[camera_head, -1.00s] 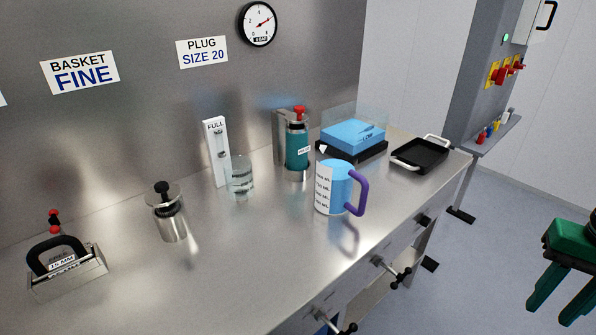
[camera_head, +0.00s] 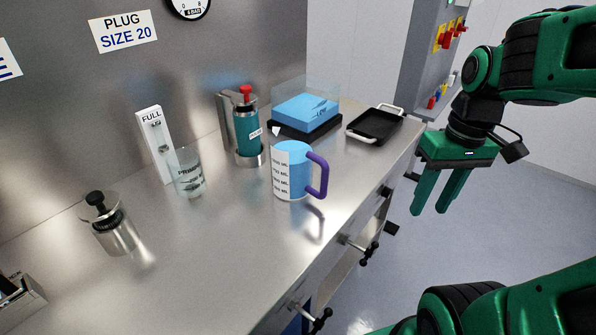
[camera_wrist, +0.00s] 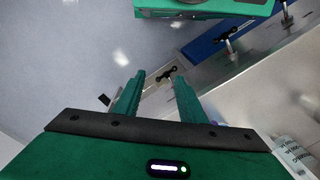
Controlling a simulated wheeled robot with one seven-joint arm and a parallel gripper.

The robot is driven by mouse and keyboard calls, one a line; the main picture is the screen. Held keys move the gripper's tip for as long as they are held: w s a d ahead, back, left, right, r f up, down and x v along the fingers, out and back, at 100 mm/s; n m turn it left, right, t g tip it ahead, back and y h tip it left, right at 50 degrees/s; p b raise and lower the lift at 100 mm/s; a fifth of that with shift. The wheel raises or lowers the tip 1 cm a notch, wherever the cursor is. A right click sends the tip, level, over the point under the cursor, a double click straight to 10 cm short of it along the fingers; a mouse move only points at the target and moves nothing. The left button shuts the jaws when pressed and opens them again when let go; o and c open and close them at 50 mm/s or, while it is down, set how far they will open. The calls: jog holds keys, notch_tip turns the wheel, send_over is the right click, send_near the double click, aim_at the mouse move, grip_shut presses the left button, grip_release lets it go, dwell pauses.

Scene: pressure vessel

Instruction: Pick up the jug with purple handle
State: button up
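The jug (camera_head: 292,172) is light blue with a white measuring label and a purple handle (camera_head: 318,176). It stands upright on the steel worktop, its handle facing right. My gripper (camera_head: 430,208) is in the air to the right of the jug, beyond the worktop's front edge, with its fingers pointing down. The fingers are apart with nothing between them; the wrist view also shows the open fingers (camera_wrist: 159,78). A pale object with printed lines (camera_wrist: 294,155) is cut off at the right of the wrist view; I cannot tell if it is the jug.
A teal canister with a red knob (camera_head: 246,130), a blue block on a black base (camera_head: 304,112) and a black tray (camera_head: 374,125) stand behind the jug. A clear beaker (camera_head: 187,172) and a steel pot (camera_head: 110,228) are left. Valve handles (camera_head: 368,252) jut from the front.

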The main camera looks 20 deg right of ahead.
jog(key=w+a+r+n+y, duration=0.25)
jog(key=w+a+n, duration=0.45)
jog(key=w+n, duration=0.5)
jog(key=n+g, duration=0.2)
jog(key=n, duration=0.9)
send_near(324, 182)
jog(key=d, duration=0.2)
jog(key=shift+y, duration=0.55)
jog(key=shift+w+x, duration=0.2)
jog(key=shift+x, duration=1.7)
jog(key=shift+w+x, duration=0.25)
jog(key=shift+x, duration=1.65)
jog(key=shift+w+x, duration=0.2)
jog(key=shift+x, duration=1.7)
jog(key=shift+a, duration=0.1)
jog(key=shift+c, duration=0.6)
grip_shut()
